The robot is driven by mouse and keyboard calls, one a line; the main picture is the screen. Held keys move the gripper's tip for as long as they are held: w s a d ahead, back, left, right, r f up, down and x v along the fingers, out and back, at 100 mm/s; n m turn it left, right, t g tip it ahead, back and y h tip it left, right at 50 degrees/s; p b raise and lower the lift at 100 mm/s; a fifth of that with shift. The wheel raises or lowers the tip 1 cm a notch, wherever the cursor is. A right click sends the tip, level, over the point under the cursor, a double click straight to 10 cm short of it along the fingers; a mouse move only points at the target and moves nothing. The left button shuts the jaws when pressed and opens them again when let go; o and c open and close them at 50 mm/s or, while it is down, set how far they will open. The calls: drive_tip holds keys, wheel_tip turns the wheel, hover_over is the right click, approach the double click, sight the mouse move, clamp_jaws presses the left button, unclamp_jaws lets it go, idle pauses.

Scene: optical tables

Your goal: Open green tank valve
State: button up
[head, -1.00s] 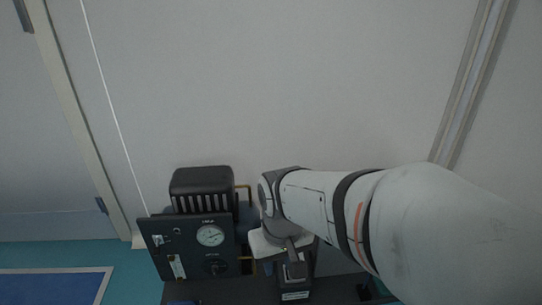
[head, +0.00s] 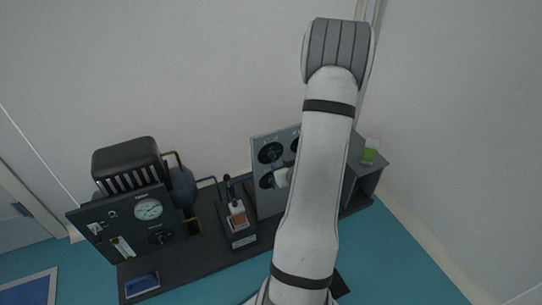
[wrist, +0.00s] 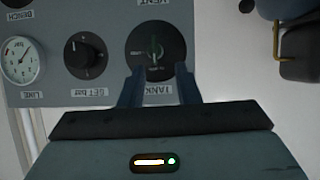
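The tank valve (wrist: 155,47) is a round black dial with a small green handle on a grey panel (wrist: 105,97). It appears upside down in the wrist view, with the TANK label at its edge. My gripper (wrist: 159,72) is open, its two dark fingers spread to either side of the dial's label edge. Nothing is between them; I cannot tell whether they touch the panel. In the head view the same panel (head: 257,140) shows black dials at its left, and my arm hides its right part.
A SET bar knob (wrist: 85,55) and a LINE gauge (wrist: 19,60) sit beside the valve.

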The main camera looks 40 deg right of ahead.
sight(275, 158)
drive_tip(key=shift+t, duration=0.4)
drive_tip(key=x, duration=0.2)
drive_tip(key=b+x, duration=0.1)
drive_tip(key=x, duration=0.1)
drive_tip(key=b+x, duration=0.1)
drive_tip(key=x, duration=0.1)
drive_tip(key=shift+d+f, duration=0.25)
drive_tip(key=shift+d, duration=0.2)
drive_tip(key=shift+w+d, duration=0.1)
drive_tip(key=shift+w, duration=0.35)
drive_tip(key=shift+c, duration=0.2)
